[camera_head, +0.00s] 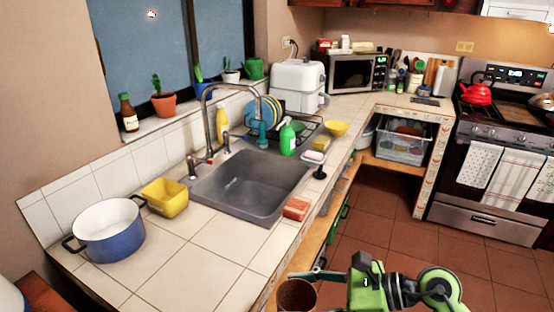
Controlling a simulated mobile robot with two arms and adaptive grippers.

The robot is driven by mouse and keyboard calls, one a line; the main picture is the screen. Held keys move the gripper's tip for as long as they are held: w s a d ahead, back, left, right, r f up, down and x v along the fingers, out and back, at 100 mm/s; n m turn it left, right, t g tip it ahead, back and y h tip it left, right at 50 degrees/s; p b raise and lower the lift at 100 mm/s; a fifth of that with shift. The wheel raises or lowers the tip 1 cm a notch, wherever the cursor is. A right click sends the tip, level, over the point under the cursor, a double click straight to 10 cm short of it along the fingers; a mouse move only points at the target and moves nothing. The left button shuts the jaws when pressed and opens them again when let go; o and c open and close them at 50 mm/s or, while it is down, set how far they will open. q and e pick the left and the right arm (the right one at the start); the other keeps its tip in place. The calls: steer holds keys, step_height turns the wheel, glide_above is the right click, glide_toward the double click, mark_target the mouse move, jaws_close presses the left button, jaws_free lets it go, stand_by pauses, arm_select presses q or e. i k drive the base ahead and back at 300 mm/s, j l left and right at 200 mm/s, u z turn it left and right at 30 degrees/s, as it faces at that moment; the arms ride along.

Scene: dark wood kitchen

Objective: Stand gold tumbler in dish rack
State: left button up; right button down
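The tumbler (297,297) is at the bottom edge of the head view, a brownish cup with a dark open top. It is roughly upright and its lower part is cut off by the frame. My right gripper (318,277) comes in from the right with its fingers at the tumbler's rim, and it appears shut on it. The tumbler is in front of the counter, over the floor side. The dish rack (309,131) stands on the counter behind the sink, with blue and yellow plates (262,112) upright at its left. My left gripper is not in view.
The grey sink (250,185) and faucet (207,120) lie between the tumbler and the rack. A green soap bottle (287,138), yellow bowl (336,128) and sponge (314,156) stand near the rack. A brick-coloured block (296,208) lies at the counter's front edge.

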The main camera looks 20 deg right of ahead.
mark_target(307, 126)
steer(key=i+l, duration=0.2)
steer(key=l, duration=0.2)
steer(key=i+l, duration=0.15)
steer(key=l, duration=0.2)
steer(key=i+l, duration=0.2)
steer(key=l, duration=0.2)
steer(key=i+l+u, duration=0.1)
steer(key=l, duration=0.25)
steer(key=i+l, duration=0.25)
steer(key=l, duration=0.15)
steer(key=i+l, duration=0.2)
steer(key=l, duration=0.2)
steer(key=i+l, duration=0.15)
steer(key=l, duration=0.25)
steer(key=u, duration=0.05)
